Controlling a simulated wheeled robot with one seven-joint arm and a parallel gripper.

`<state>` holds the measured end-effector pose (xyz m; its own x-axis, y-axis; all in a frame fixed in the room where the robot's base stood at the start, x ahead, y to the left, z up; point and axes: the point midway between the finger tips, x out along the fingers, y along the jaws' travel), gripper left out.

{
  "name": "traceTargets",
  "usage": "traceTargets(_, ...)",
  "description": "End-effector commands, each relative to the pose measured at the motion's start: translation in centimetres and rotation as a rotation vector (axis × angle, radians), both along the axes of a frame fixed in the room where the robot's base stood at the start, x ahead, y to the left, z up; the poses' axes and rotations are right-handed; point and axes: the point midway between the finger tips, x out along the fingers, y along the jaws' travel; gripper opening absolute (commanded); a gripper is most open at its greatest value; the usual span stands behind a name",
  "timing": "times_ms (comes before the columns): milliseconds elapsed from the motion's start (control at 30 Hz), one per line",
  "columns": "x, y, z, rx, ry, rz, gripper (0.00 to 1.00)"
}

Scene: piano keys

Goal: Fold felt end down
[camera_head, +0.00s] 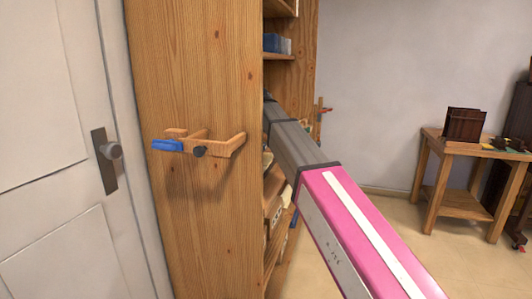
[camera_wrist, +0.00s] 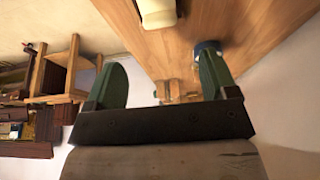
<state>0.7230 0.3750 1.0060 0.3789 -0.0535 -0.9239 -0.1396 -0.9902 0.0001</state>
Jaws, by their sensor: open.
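My gripper (camera_wrist: 162,60) shows in the wrist view with two green fingers spread wide apart and nothing held between them. A small light wooden piece (camera_wrist: 175,90) shows in the gap, beyond the fingers. In the head view, a wooden bracket (camera_head: 225,147) stands out from the side of a tall wooden cabinet (camera_head: 195,220). It carries a blue piece (camera_head: 167,145) at its left end and a dark knob (camera_head: 199,152). I cannot tell whether the blue piece is felt, and no felt end is clearly visible. My gripper is hidden in the head view.
A white door (camera_head: 50,150) with a round handle stands left of the cabinet. A wooden table (camera_head: 470,150) with dark objects stands at the right. A cream cylinder (camera_wrist: 157,12) and a dark blue round thing (camera_wrist: 207,45) lie beyond the fingers. Floor (camera_head: 375,215) is clear before the table.

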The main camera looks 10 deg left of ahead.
Motion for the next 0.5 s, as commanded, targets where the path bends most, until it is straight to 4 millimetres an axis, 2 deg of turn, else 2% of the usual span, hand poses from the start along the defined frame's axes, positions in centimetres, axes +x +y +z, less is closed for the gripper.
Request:
traceTargets(300,2.1,-0.3,-5.1,-0.001,0.002,0.001,0.79)
traceTargets(500,3.2,-0.5,-7.7,-0.001,0.001,0.001,0.79)
